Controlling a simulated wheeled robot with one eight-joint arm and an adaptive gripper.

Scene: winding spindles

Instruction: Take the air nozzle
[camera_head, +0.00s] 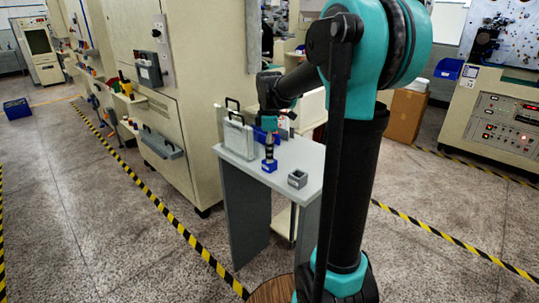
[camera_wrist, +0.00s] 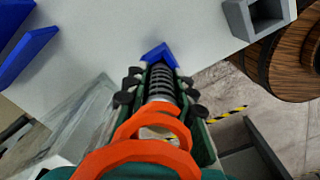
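My gripper (camera_wrist: 161,80) points down over the table, with its fingers either side of a ribbed grey shaft (camera_wrist: 161,84), which looks like the air nozzle. Orange rings (camera_wrist: 150,125) sit nearer the camera on the same line; I cannot tell whether they belong to the nozzle. A blue corner (camera_wrist: 160,54) shows beyond the fingertips. In the head view the dark nozzle (camera_head: 269,151) stands upright in a blue holder (camera_head: 269,166) under my gripper. The fingers are close to the shaft, but whether they press on it is unclear.
The grey table (camera_head: 300,152) also holds a hollow grey block (camera_head: 297,179), which shows in the wrist view (camera_wrist: 262,15) too. A beige cabinet (camera_head: 185,100) rises left of the table.

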